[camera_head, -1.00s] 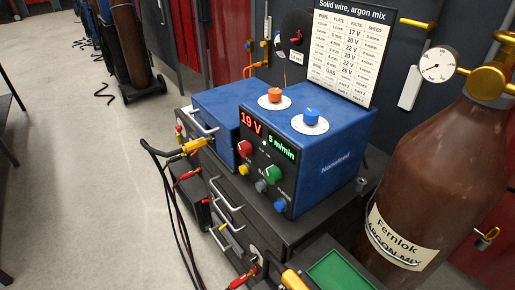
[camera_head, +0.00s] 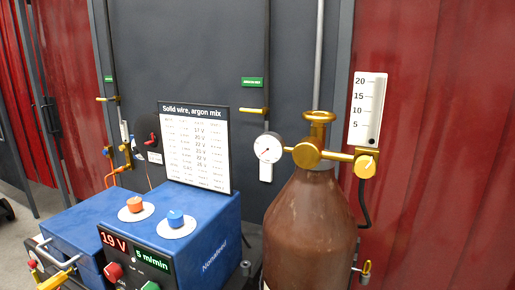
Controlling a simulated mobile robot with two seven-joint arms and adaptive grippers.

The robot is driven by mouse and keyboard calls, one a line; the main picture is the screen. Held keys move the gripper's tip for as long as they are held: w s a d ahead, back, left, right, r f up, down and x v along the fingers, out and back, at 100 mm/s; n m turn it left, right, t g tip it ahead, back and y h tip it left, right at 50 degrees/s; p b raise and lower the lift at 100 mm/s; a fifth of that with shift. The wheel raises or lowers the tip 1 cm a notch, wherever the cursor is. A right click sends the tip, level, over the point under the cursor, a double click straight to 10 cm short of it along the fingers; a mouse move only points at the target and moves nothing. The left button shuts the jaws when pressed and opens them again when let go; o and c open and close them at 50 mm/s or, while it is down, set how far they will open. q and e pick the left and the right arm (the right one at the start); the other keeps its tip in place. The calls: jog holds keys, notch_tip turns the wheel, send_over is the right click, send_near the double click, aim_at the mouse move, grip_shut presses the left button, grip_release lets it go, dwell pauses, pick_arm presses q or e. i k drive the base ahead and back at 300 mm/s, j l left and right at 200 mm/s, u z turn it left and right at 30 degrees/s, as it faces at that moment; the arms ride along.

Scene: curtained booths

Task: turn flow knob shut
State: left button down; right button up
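A yellow knob (camera_head: 366,166) with a pale mark sits at the right end of the brass regulator (camera_head: 307,155), below a white flow scale (camera_head: 367,110) marked 5 to 20. I take this knob to be the flow knob; its setting is too small to tell. The regulator is on top of a brown gas cylinder (camera_head: 312,220), under a brass handwheel (camera_head: 319,117). A round white gauge (camera_head: 268,147) with a red needle is on its left. Neither of my grippers is in view.
A blue welder box (camera_head: 215,240) with orange (camera_head: 135,204) and blue (camera_head: 175,218) top knobs stands at lower left. A settings board (camera_head: 195,146) stands behind it. A black hose (camera_head: 363,205) hangs below the flow knob. Red curtains (camera_head: 440,150) and grey panels are behind.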

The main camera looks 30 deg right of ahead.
aim_at(365, 166)
jog(key=l+z, duration=0.1)
jog(key=z, duration=0.35)
jog(key=k+l+z, duration=0.1)
jog(key=z, duration=0.35)
jog(key=l+z, duration=0.15)
jog(key=z, duration=0.25)
